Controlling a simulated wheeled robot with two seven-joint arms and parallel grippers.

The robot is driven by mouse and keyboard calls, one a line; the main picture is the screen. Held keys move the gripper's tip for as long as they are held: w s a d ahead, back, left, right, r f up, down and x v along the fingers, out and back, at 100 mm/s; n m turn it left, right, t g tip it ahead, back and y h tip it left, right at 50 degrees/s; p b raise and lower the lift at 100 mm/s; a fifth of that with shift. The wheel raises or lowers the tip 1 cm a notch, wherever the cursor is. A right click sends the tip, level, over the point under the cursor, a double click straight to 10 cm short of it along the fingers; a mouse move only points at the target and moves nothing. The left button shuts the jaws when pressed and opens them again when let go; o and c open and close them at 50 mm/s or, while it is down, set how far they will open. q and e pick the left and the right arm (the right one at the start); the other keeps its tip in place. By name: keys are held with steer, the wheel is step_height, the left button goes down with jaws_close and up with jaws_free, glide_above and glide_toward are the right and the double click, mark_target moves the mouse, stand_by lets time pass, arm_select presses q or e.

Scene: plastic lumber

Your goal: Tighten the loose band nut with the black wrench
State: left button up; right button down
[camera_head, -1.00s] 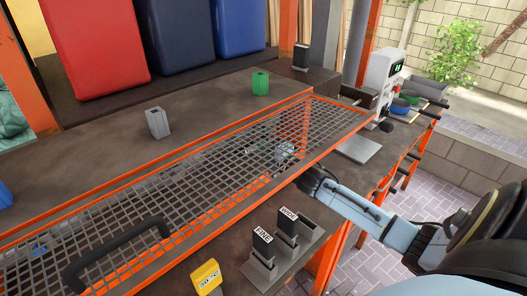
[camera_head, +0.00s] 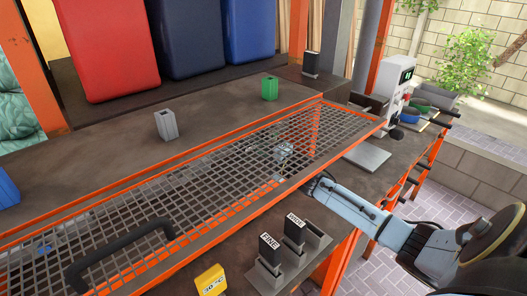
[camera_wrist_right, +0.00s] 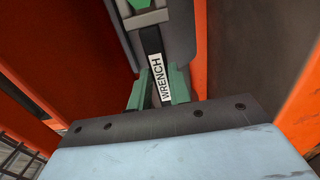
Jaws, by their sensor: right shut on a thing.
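My right gripper (camera_head: 318,184) is at the near orange edge of the mesh guard, toward its right end. In the right wrist view its green fingers (camera_wrist_right: 160,88) are shut on the black wrench (camera_wrist_right: 153,42), which carries a white WRENCH label. The wrench cannot be made out in the head view. A small metal fitting (camera_head: 284,150) shows through the mesh, but I cannot tell whether it bears the loose band nut. My left gripper is not in view.
The orange-framed mesh guard (camera_head: 215,163) with a black handle (camera_head: 120,252) spans the bench. Labelled black-topped blocks (camera_head: 270,250) and a yellow block (camera_head: 211,281) stand in front. A scale-like device (camera_head: 392,85) stands at right. Green (camera_head: 269,88) and grey (camera_head: 166,124) pieces lie behind.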

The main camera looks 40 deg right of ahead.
steer(key=shift+d+r+m+p, duration=0.25)
steer(key=shift+r+m+p, duration=0.75)
steer(key=shift+m+p, duration=0.45)
steer(key=shift+d+r+m+p, duration=0.25)
steer(key=shift+r+m+p, duration=0.75)
steer(key=shift+m+p, duration=0.4)
steer(key=shift+s+p, duration=0.2)
steer(key=shift+p, duration=0.15)
steer(key=s+p, duration=0.1)
steer(key=s, duration=0.2)
steer(key=s+p, duration=0.1)
steer(key=shift+s+d+p, duration=0.25)
steer(key=shift+s+p, duration=0.05)
stand_by(0.4)
steer(key=s, duration=0.8)
steer(key=shift+d, duration=0.35)
